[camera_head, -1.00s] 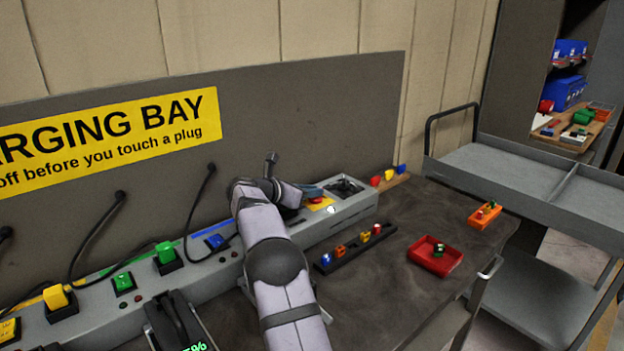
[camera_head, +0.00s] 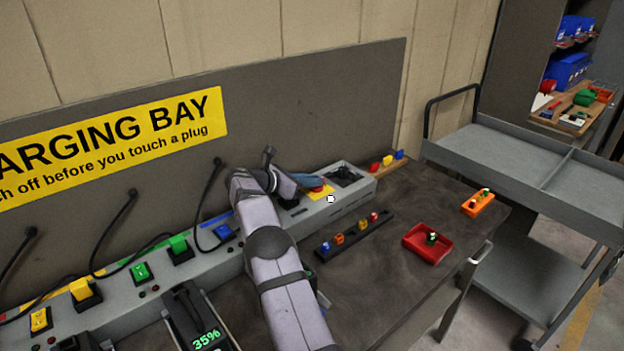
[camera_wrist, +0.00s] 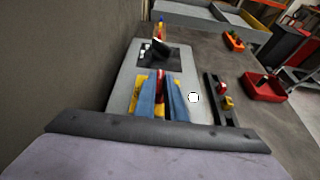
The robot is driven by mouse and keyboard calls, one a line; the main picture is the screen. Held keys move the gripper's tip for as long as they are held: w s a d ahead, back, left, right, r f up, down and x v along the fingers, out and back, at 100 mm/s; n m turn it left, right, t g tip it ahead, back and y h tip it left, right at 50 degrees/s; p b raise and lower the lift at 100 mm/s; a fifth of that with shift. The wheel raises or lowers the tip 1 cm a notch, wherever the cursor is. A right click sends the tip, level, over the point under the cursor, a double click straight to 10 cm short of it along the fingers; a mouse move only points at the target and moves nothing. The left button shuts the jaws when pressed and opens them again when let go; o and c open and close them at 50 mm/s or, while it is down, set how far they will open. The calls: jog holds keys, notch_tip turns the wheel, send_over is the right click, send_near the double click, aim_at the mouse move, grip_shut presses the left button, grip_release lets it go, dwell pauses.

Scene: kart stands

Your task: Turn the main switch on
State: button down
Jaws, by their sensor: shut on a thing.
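The main switch appears as a red handle (camera_head: 319,188) on a yellow plate (camera_head: 324,195), set in the grey rail toward its right end. In the wrist view the red handle (camera_wrist: 161,84) stands between my two blue fingers, with the yellow plate (camera_wrist: 136,97) around them. My gripper (camera_head: 312,183) is shut on the handle; it also shows in the wrist view (camera_wrist: 161,92). The fingers hide part of the handle and its markings, so I cannot tell its exact position.
A black unit (camera_head: 343,176) sits in the rail just right of the yellow plate. A black strip (camera_head: 354,238) with several small coloured pieces and a red tray (camera_head: 428,244) lie on the bench. Cabled plugs line the rail at left; a charger (camera_head: 197,318) reads 35%. A grey cart (camera_head: 520,180) stands right.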

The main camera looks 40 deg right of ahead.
jog(key=shift+r, duration=0.15)
jog(key=c, duration=1.8)
grip_release()
jog(key=b+v, duration=0.2)
jog(key=v, duration=0.4)
jog(key=shift+a, duration=0.15)
jog(key=shift+a+r, duration=0.15)
jog(key=shift+a, duration=0.3)
